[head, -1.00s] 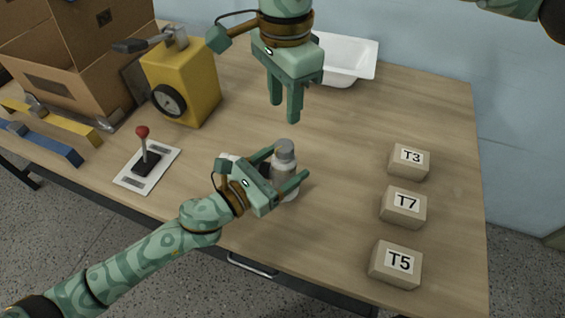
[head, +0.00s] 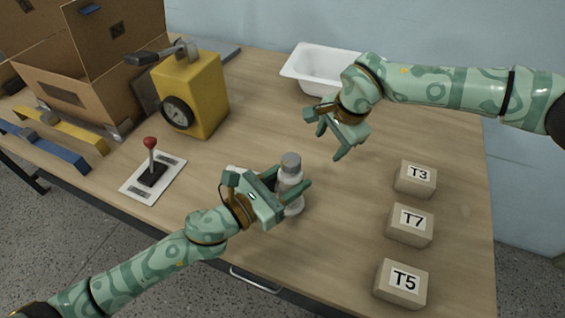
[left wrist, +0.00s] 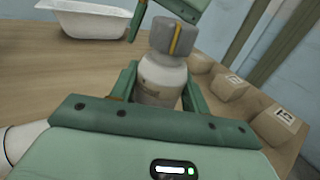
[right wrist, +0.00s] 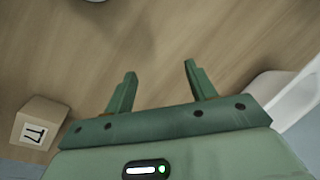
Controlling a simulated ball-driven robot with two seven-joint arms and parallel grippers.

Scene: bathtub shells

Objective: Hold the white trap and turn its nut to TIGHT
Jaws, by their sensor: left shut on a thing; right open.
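My left gripper (head: 290,181) is shut around the trap's white body (left wrist: 160,78), below the nut; the fingers hide part of the body. My right gripper (head: 324,136) is open and empty, tilted, above and to the right of the nut, apart from it. The TIGHT mark cannot be made out.
A white tub (head: 310,72) is at the back. A yellow box with a gauge (head: 207,95), a red-knobbed lever (head: 151,160) and a cardboard box (head: 75,95) stand left.

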